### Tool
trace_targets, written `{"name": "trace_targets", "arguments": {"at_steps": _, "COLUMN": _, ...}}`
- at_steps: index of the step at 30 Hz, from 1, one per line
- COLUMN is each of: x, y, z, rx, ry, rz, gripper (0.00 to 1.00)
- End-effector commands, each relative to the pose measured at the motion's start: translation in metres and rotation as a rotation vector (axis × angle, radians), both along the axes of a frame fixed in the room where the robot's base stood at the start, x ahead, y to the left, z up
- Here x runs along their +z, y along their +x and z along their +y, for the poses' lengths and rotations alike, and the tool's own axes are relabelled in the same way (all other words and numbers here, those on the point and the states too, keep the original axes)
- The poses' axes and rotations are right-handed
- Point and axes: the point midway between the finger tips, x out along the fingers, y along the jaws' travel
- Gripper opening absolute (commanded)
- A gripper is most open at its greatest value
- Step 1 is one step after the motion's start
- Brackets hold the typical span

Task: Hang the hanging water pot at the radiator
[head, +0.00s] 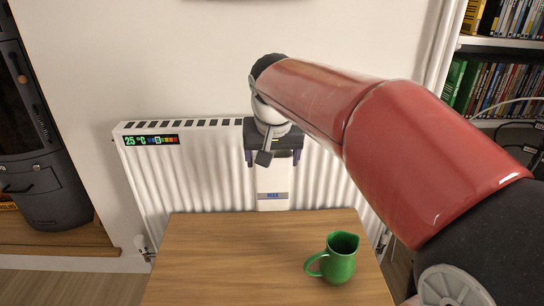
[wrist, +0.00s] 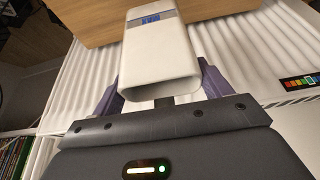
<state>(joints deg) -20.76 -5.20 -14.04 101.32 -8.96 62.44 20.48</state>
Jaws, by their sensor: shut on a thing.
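The hanging water pot (head: 272,184) is a narrow white container with a small blue label. In the head view it is upright in front of the middle of the radiator (head: 215,165), its lower end near the far edge of the table. My gripper (head: 272,157) is shut on it from above. In the wrist view the pot (wrist: 160,60) is between the two purple fingers of my gripper (wrist: 160,88), and its open mouth faces the camera. I cannot tell whether the pot touches the radiator. My arm covers part of the radiator's top right.
A wooden table (head: 220,255) stands before the radiator, with a green jug (head: 338,258) at its right. A colour temperature strip (head: 151,140) is on the radiator's upper left. A dark stove (head: 40,150) stands left. DVD shelves (head: 500,85) are at right. The table's left side is clear.

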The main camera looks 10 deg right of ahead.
Motion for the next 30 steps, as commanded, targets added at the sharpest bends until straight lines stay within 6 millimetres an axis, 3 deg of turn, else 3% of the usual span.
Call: {"name": "trace_targets", "arguments": {"at_steps": 30, "x": 0.002, "y": 0.071, "z": -0.014, "rx": 0.000, "ry": -0.001, "rz": 0.000, "gripper": 0.54}}
